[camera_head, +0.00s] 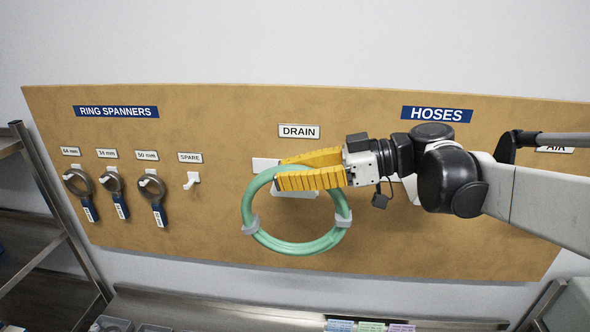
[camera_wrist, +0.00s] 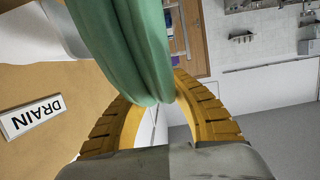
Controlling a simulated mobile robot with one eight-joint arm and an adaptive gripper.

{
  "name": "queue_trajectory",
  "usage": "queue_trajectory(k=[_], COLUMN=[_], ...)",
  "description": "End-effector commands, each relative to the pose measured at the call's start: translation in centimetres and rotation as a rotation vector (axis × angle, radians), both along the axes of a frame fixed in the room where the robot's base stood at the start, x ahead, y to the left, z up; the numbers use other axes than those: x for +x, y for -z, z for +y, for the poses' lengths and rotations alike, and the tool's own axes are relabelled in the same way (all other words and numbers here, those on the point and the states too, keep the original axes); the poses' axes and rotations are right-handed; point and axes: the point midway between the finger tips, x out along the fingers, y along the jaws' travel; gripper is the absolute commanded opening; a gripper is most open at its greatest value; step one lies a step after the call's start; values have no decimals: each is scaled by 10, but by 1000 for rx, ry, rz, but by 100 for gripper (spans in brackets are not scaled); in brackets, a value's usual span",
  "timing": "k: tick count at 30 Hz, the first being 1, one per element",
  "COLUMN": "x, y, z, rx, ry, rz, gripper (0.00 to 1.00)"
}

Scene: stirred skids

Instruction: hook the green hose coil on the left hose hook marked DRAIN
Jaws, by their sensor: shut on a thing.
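The green hose coil (camera_head: 297,247) hangs as a ring in front of the brown board, with two grey bands around it. My gripper (camera_head: 279,172), with yellow fingers, is shut on the top of the coil, below the DRAIN label (camera_head: 299,131). The white DRAIN hook (camera_head: 264,165) is partly hidden behind the fingers and coil. In the wrist view the hose (camera_wrist: 135,50) passes between the yellow fingers, close to a white part of the hook (camera_wrist: 55,28). I cannot tell whether the coil rests on the hook.
Ring spanners (camera_head: 113,184) hang at the left of the board (camera_head: 400,245), beside an empty SPARE hook (camera_head: 192,180). My arm covers the area under the HOSES sign (camera_head: 437,114) and part of the AIR label (camera_head: 556,150). A metal shelf (camera_head: 45,200) stands at the left.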

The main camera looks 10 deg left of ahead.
Motion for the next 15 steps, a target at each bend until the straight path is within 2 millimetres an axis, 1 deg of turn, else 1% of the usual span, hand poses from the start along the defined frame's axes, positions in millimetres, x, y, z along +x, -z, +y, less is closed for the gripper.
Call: queue_trajectory(k=[5,15], x=[6,28], y=[0,2], z=[0,2], rx=[1,1], ry=[0,0], rz=[0,0], gripper=[0,0])
